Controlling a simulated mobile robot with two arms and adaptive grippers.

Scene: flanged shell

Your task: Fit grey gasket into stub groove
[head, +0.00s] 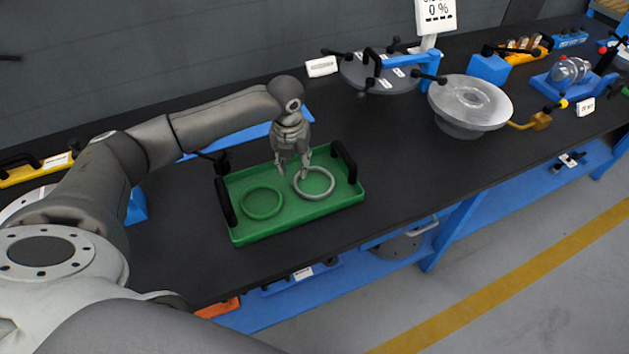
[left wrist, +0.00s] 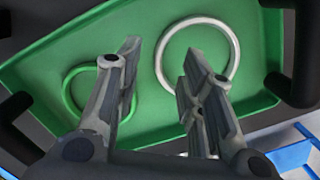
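The grey gasket (head: 316,197), a thin light ring, lies flat in the right part of a green tray (head: 290,213). It also shows in the left wrist view (left wrist: 198,21). My left gripper (head: 293,171) points down over the tray, by the gasket's left side. In the left wrist view its fingers (left wrist: 162,54) are apart with nothing between them, and the right finger overlaps the ring's lower left. A round grey flanged part (head: 486,93) with a raised centre stands on the bench at the right; I cannot make out a groove in it. My right gripper is not in view.
A green ring (head: 262,218) lies in the tray's left part. The tray has black handles at both ends. A dark disc (head: 385,84) with black clamps stands behind, beside a blue bracket (head: 428,70). Bare black bench lies between the tray and the flanged part.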

